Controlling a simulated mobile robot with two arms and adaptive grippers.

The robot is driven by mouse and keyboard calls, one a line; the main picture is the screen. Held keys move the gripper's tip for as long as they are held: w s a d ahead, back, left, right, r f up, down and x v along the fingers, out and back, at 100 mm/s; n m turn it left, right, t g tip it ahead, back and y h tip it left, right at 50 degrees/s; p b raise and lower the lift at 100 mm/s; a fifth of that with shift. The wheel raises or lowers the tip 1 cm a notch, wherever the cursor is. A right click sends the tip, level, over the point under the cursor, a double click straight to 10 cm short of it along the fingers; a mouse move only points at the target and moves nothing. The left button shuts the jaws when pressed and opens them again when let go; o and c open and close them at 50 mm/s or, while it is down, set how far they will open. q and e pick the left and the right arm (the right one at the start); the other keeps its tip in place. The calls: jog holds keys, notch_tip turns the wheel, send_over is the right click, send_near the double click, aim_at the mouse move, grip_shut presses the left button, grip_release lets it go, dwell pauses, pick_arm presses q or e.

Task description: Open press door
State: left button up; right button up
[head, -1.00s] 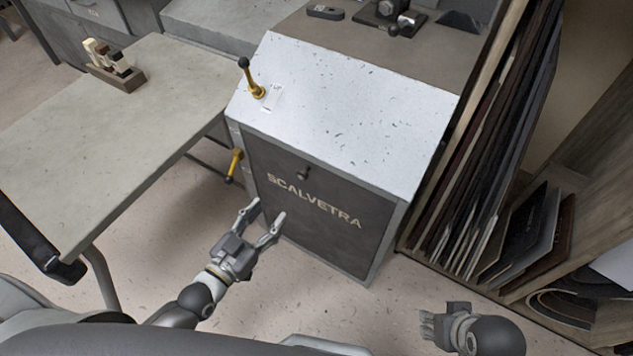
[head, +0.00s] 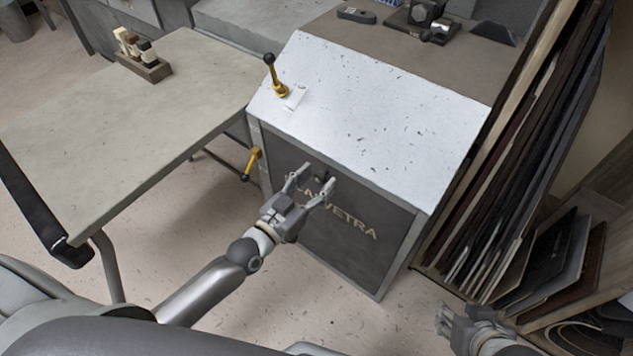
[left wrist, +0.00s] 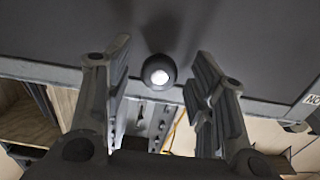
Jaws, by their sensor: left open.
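The press door (head: 349,244) is a dark grey front panel with pale lettering, set in a lighter grey frame, and looks closed. A small dark round knob (head: 321,174) sits near its top edge. In the left wrist view the knob (left wrist: 159,72) has a bright highlight and lies ahead, between the finger lines. My left gripper (head: 314,179) is open and empty, with its fingertips on either side of the knob in the head view. I cannot tell whether they touch the door. My right gripper (head: 445,317) is at the lower right, away from the door, its finger opening unclear.
A yellow lever (head: 250,164) with a black ball sticks out left of the door; another lever (head: 275,79) stands on the white sloped top (head: 375,112). A table (head: 120,130) is at left. Dark sheets (head: 520,140) stand in a rack at right.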

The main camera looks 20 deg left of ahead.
pick_arm(q)
jog(key=shift+w+d, duration=0.15)
jog(key=shift+w, duration=0.2)
jog(key=shift+c, duration=0.2)
grip_shut()
